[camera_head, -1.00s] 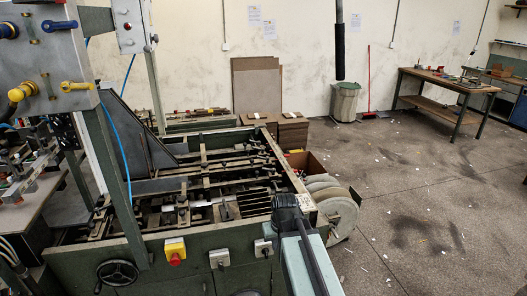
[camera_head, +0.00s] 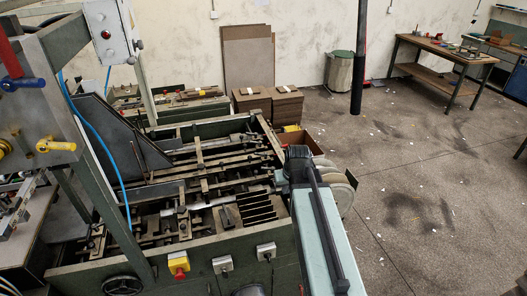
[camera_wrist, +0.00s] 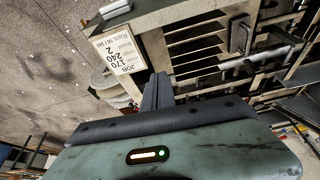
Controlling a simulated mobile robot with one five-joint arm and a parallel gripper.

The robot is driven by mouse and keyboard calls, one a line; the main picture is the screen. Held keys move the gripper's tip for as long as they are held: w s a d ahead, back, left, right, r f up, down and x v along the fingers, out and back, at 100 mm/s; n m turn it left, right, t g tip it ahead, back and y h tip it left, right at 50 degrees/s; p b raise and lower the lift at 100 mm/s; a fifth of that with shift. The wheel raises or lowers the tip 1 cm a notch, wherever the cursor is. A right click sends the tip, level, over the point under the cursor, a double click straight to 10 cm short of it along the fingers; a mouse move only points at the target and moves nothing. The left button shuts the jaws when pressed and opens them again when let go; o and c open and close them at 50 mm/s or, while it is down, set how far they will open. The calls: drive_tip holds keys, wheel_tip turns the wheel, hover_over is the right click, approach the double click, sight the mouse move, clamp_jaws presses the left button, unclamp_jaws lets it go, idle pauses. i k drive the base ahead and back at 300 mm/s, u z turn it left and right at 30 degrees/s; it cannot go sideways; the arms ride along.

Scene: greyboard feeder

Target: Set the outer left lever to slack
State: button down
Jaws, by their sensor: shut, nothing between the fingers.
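My gripper (camera_wrist: 158,88) is shut and empty in the wrist view, its fingers together beside the machine's corner. In the head view my arm reaches over the machine's right end, and its fingertips are hard to make out. Handles show on the grey panel at the upper left: a blue one (camera_head: 22,83), a red one (camera_head: 12,60) and a yellow one (camera_head: 55,146). A dark upright lever-like part (camera_head: 227,214) stands on the machine; a similar part shows in the wrist view (camera_wrist: 240,36). I cannot tell which is the outer left lever. My gripper touches none of these.
The green machine frame (camera_head: 200,245) carries rails, black fins (camera_head: 258,207) and small switch boxes. A job card (camera_wrist: 118,50) is near my fingers. Stacked boards (camera_head: 268,104) stand behind; floor at right is open.

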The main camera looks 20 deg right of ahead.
sight(272, 169)
drive_tip(key=i, duration=1)
drive_tip(key=u, duration=0.05)
